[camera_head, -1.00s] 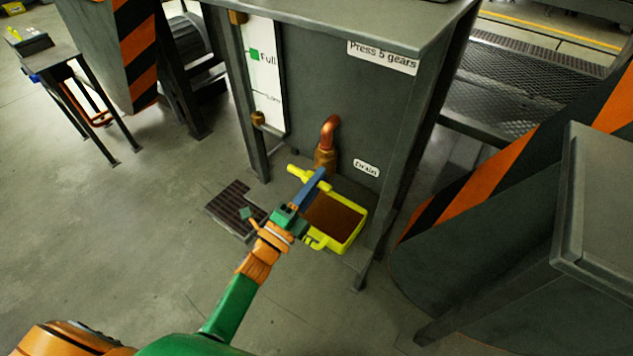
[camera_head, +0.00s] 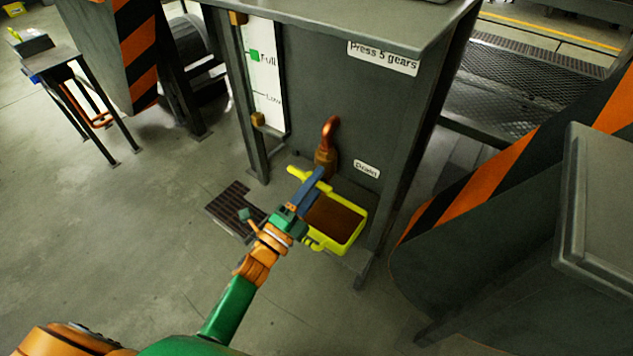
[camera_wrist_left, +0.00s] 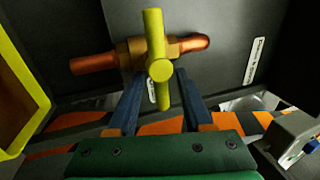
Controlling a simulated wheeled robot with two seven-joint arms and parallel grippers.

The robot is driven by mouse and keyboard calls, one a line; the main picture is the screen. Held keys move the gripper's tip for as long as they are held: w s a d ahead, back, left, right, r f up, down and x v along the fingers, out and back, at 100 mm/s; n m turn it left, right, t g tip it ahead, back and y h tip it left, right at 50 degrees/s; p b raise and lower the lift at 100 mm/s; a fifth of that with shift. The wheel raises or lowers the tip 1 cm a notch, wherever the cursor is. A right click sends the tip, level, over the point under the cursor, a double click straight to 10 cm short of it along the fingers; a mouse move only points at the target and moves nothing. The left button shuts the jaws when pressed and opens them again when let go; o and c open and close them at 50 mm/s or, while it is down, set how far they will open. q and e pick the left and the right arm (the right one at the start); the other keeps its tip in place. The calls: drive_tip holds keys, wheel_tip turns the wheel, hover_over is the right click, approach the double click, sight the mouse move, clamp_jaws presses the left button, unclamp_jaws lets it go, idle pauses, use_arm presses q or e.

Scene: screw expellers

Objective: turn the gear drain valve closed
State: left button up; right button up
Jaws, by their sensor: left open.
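The drain valve is a brass body (camera_head: 325,158) on a copper pipe (camera_head: 330,130), low on the front of the dark machine, beside a "Drain" label (camera_head: 367,169). Its yellow bar handle (camera_head: 297,173) also shows in the left wrist view (camera_wrist_left: 155,30), where it stands upright across the pipe. My left gripper (camera_head: 314,181) is at the handle. In the left wrist view, its blue fingers (camera_wrist_left: 160,98) are apart, with the lower end of the handle between them and a gap on each side. My right gripper is not in view.
A yellow tray (camera_head: 347,246) with brown contents sits under the valve. A floor grate (camera_head: 232,207) lies to its left. A gauge marked Full and Low (camera_head: 266,75) is on the machine. A striped machine (camera_head: 500,190) stands at right. The floor at left is open.

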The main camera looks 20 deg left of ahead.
use_arm(q)
drive_tip(key=v, duration=0.7)
